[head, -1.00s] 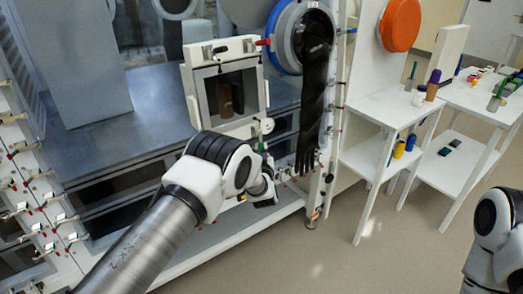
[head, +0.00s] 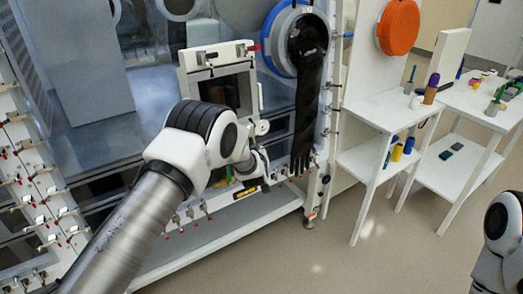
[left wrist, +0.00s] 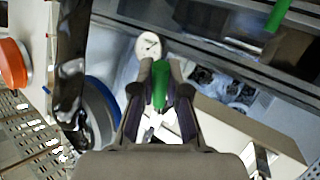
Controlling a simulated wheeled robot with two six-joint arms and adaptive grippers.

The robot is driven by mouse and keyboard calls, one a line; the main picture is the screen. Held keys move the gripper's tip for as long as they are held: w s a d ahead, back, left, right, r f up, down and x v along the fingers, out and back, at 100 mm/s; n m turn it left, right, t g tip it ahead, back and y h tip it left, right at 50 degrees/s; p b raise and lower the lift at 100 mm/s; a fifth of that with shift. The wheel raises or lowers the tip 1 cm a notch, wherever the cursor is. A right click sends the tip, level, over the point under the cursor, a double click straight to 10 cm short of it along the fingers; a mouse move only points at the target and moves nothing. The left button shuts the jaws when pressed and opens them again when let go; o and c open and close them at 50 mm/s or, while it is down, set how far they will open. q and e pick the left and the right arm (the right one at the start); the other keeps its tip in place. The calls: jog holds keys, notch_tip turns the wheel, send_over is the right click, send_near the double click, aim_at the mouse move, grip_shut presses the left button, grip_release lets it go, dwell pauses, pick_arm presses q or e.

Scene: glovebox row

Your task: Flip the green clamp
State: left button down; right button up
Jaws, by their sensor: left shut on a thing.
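In the left wrist view, my left gripper (left wrist: 160,72) is shut on the green clamp (left wrist: 160,88), whose green handle shows between the two fingers. In the head view the same gripper (head: 259,178) is in front of the glovebox, below the small framed door, and its fingertips are small there. My arm and wrist hide most of the clamp in that view. Only a part of my right arm shows at the right edge of the head view; its gripper is out of frame.
A round white gauge (left wrist: 148,45) is close to the left fingertips. A black glove (head: 307,100) hangs from a blue-ringed port to the right. Other toggle clamps (head: 35,220) line the panel at left. White tables (head: 390,112) stand at right, with open floor before them.

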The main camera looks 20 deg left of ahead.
pick_arm(q)
jog(key=shift+s+d+r+n+g+h+p, duration=0.15)
jog(key=shift+d+r+n+g+h+p, duration=0.15)
jog(key=shift+g, duration=0.2)
jog(key=shift+s+d+r+n+g+h+p, duration=0.1)
jog(key=shift+s+r+n+g+h+p, duration=0.1)
jog(key=shift+r+g+h, duration=0.25)
jog(key=shift+s+d+r+n+g+h, duration=0.1)
jog(key=shift+d+n+g+h, duration=0.15)
jog(key=shift+g+h, duration=0.3)
jog(key=shift+s+d+r+n+g+h, duration=0.2)
jog(key=shift+r+n+g+h, duration=0.45)
jog(key=shift+g+h, duration=0.35)
jog(key=shift+s+d+r+n+g+h, duration=0.15)
jog(key=shift+r+n+g+h, duration=0.35)
jog(key=shift+r+g+h, duration=0.4)
jog(key=shift+f+p, duration=0.1)
jog(key=shift+p, duration=0.2)
jog(key=c, duration=1.2)
grip_release()
jog(key=shift+f, duration=0.1)
jog(key=shift+o, duration=0.2)
